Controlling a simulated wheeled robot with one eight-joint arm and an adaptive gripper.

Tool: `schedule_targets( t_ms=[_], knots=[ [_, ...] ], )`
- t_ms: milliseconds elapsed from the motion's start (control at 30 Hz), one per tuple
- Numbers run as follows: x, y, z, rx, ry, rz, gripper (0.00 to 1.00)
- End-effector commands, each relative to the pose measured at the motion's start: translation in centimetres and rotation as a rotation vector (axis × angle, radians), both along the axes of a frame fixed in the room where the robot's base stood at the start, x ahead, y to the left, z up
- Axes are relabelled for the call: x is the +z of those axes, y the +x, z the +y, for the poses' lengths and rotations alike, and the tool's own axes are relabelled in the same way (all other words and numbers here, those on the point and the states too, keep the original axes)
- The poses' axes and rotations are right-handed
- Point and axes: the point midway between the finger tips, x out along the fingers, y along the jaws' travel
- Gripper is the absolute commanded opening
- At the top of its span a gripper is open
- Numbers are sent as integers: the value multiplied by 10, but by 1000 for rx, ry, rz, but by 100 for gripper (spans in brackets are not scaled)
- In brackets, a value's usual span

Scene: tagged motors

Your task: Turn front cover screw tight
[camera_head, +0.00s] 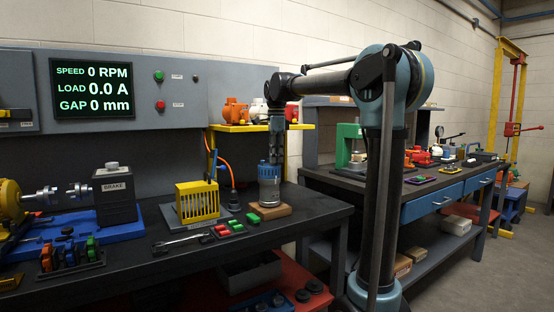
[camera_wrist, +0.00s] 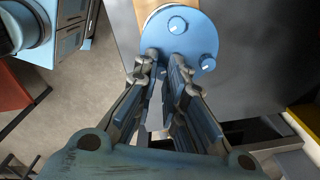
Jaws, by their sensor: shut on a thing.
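The motor (camera_head: 269,185) stands upright on a wooden block (camera_head: 270,211) near the right end of the dark bench, its blue front cover (camera_head: 268,167) facing up. In the wrist view the round blue cover (camera_wrist: 192,42) shows two blue screw knobs with white marks, one near the top (camera_wrist: 177,25) and one at the right (camera_wrist: 208,65). My gripper (camera_head: 271,160) points straight down onto the cover. In the wrist view my gripper (camera_wrist: 164,58) has its fingertips over the cover's lower left part, closed on a front cover screw that the fingers mostly hide.
A yellow slotted guard (camera_head: 198,202) stands left of the motor. A tray with red and green pieces (camera_head: 229,229) and a wrench (camera_head: 181,244) lie in front. A yellow shelf (camera_head: 258,127) is behind my gripper. The bench's right edge is close to the block.

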Motion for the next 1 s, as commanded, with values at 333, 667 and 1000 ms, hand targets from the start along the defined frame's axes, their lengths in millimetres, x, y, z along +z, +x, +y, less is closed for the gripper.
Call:
schedule_targets(
  t_ms=[333, 667, 1000],
  knots=[
    [1, 0, 0, 1, 0, -1, 34],
    [7, 0, 0, 1, 0, 0, 34],
    [62, 1, 0, 1, 0, 0, 34]
  ],
)
